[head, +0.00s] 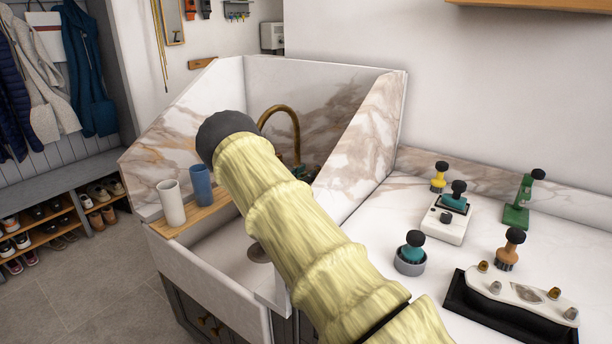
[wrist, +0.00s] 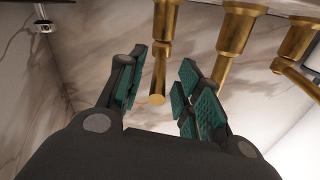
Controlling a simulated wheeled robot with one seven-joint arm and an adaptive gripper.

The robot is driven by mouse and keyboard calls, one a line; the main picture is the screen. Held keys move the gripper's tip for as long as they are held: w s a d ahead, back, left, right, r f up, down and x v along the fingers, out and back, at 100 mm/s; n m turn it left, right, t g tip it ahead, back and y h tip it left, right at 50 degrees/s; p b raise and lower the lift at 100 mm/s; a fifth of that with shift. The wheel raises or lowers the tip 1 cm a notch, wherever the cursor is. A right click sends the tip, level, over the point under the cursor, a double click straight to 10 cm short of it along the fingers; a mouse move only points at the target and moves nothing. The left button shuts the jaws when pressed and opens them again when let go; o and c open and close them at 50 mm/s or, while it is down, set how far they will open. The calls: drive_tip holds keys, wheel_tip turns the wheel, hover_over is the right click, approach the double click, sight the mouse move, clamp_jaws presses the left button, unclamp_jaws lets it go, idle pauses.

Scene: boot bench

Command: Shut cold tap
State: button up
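The brass tap (head: 280,112) rises at the back of the marble-lined sink in the head view, partly hidden by my arm. In the wrist view a brass lever (wrist: 158,75) hangs between my fingers, with a thicker brass fitting (wrist: 236,38) to its right. A second lever (wrist: 296,78) shows at the right edge. I cannot tell from markings which is cold. My gripper (wrist: 164,80) is open, its teal pads on either side of the first lever, with visible gaps. In the head view only a bit of teal finger (head: 299,171) shows past my arm.
A white cup (head: 171,202) and a blue cup (head: 200,186) stand on a wooden board (head: 190,222) across the sink. Marble side walls (head: 362,140) enclose the sink. Several brushes and a black tray (head: 458,300) occupy the right counter.

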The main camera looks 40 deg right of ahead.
drive_tip(key=s+a, duration=0.2)
drive_tip(key=a, duration=0.9)
drive_tip(key=shift+a+r, duration=0.1)
